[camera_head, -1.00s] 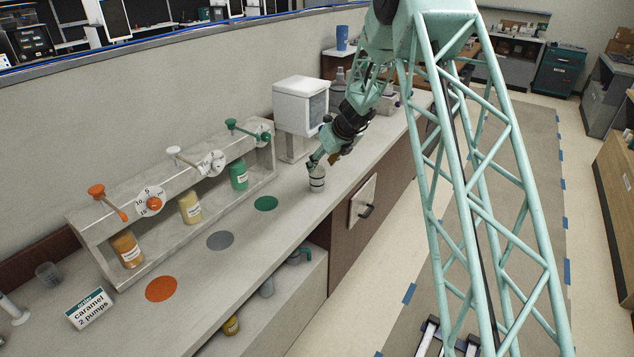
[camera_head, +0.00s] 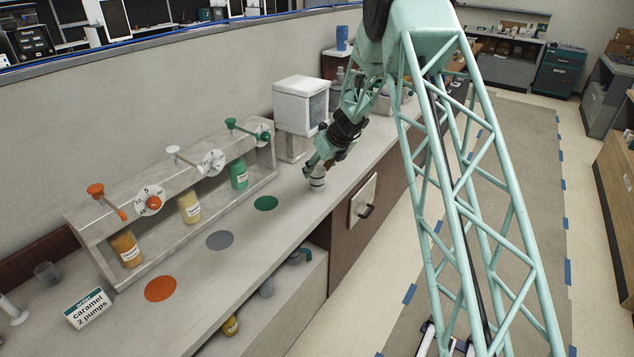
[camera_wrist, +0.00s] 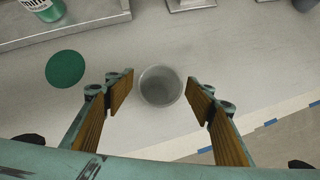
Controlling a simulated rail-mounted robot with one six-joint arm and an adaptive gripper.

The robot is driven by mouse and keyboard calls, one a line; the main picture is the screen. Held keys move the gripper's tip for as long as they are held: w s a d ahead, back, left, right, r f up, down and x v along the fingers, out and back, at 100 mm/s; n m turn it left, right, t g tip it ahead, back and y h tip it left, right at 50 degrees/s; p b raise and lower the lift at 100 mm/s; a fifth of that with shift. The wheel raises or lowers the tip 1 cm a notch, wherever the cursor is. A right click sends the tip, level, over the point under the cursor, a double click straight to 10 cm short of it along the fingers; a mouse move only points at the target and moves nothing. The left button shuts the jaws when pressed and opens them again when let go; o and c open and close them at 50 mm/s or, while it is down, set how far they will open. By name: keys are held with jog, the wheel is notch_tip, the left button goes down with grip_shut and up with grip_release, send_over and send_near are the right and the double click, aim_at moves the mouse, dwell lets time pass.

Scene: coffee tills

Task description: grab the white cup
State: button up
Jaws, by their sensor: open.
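The white cup (camera_head: 317,181) stands upright on the counter, to the right of the green disc, in the head view. In the wrist view the cup (camera_wrist: 160,86) is seen from above, with its round rim and grey, seemingly empty inside. My gripper (camera_wrist: 160,88) is open, with one finger to the left of the cup and one to the right. Gaps show between the cup and both fingers. In the head view my gripper (camera_head: 313,171) is at the cup and partly covers its upper part.
A dispenser rack (camera_head: 178,200) with orange, yellow and green bottles stands to the left. Orange, grey and green discs (camera_head: 266,203) mark the counter. A white box machine (camera_head: 300,104) stands behind the cup. An order sign (camera_head: 89,308) reads "caramel 2 pumps".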

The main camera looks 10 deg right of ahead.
jog(key=shift+w+a+f, duration=0.1)
jog(key=shift+w+f, duration=0.2)
jog(key=shift+f, duration=0.2)
jog(key=shift+c, duration=0.9)
jog(key=c, duration=0.6)
